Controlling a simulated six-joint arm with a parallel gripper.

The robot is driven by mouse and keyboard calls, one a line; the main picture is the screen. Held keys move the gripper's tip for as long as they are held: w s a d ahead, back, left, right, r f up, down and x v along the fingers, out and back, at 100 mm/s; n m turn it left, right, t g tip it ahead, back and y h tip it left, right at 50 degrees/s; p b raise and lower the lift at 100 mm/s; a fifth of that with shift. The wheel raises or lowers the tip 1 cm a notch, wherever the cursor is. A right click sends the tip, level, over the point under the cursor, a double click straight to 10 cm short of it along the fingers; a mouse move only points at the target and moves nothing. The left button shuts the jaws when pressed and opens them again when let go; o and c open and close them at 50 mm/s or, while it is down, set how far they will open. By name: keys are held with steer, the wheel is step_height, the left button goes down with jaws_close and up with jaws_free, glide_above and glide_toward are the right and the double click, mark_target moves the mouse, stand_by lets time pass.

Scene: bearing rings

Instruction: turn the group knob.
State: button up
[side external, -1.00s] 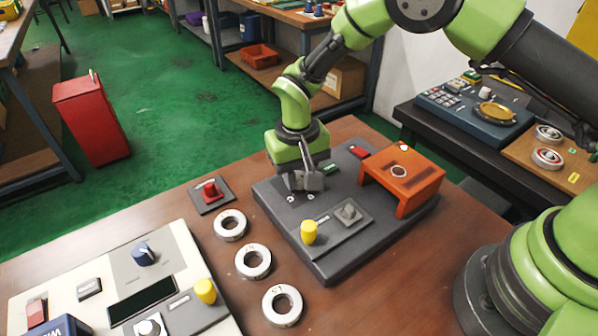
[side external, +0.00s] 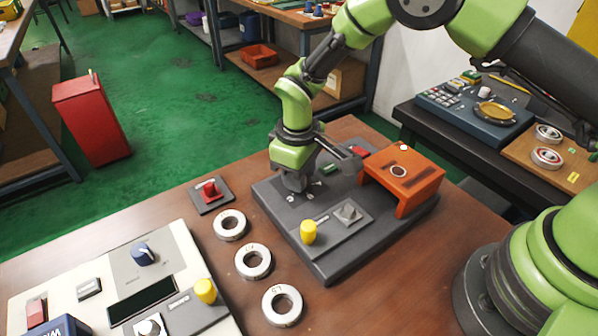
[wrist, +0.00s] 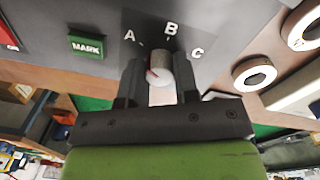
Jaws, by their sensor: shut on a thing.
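The group knob (wrist: 161,68) is a small round grey knob with a light end and a short red mark on its left side in the wrist view. The letters A, B and C stand in an arc on the dark panel (side external: 322,262) beyond it. The red mark lies on the A side; I cannot tell exactly which letter it points at. My gripper (wrist: 159,84) has one finger on each side of the knob and is shut on it. In the side view my gripper (side external: 294,184) is down at the panel and hides the knob.
An orange bridge-shaped cover (side external: 408,175) stands on the panel right of my gripper. A green MARK button (wrist: 86,46) is close by. Bearing rings (side external: 252,262) lie on the table left.

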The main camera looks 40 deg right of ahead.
stand_by(0.4)
steer(key=o, duration=0.9)
steer(key=shift+r, duration=0.15)
step_height(320, 180, up, 10)
steer(key=shift+s+a+f, duration=0.1)
steer(key=shift+a+f, duration=0.05)
